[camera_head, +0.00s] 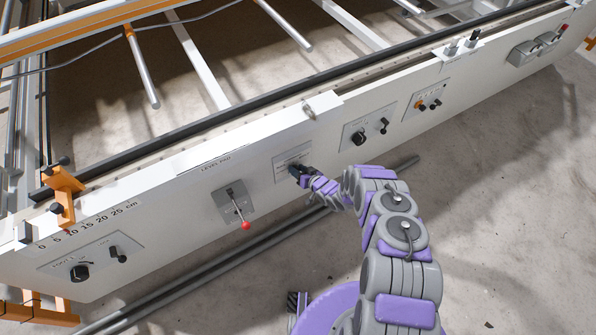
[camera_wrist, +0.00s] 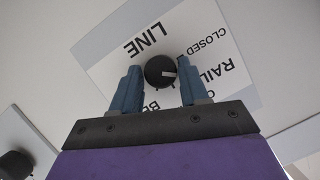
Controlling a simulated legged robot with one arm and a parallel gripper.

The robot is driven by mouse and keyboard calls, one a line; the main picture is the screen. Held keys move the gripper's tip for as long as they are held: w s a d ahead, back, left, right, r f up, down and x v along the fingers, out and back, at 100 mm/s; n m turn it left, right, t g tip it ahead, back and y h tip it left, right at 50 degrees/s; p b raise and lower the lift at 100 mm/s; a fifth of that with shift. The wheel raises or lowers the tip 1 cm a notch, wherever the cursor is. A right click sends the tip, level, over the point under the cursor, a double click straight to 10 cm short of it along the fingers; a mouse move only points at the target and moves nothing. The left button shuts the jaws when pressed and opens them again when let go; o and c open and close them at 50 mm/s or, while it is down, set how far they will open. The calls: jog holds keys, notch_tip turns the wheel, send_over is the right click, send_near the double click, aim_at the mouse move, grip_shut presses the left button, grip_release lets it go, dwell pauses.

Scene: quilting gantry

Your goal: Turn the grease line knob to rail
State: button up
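The grease line knob (camera_wrist: 154,68) is round and black with a pale pointer mark on its right side in the wrist view. It sits on a white label plate (camera_wrist: 185,22) with "LINE", "CLOSED", "RAIL" and a partly hidden word starting "BE". The mark points right, on the side of CLOSED and RAIL; I cannot tell exactly which word it meets. My gripper (camera_wrist: 160,84) is open, with one blue finger on each side of the knob and visible gaps to it. In the head view my gripper (camera_head: 299,172) is at the plate (camera_head: 291,155) and hides the knob.
A lever panel (camera_head: 228,206) with a red-tipped handle is left of my gripper. Another panel (camera_head: 368,128) with black knobs is to the right. A grey pipe (camera_head: 250,247) runs along the floor below the white rail (camera_head: 150,212). Another dark knob (camera_wrist: 14,166) shows at lower left in the wrist view.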

jog(key=shift+o, duration=1.3)
jog(key=shift+s, duration=0.1)
jog(key=p+v, duration=0.4)
jog(key=v, duration=1.3)
jog(key=shift+s+d+f, duration=0.1)
jog(key=shift+s, duration=0.1)
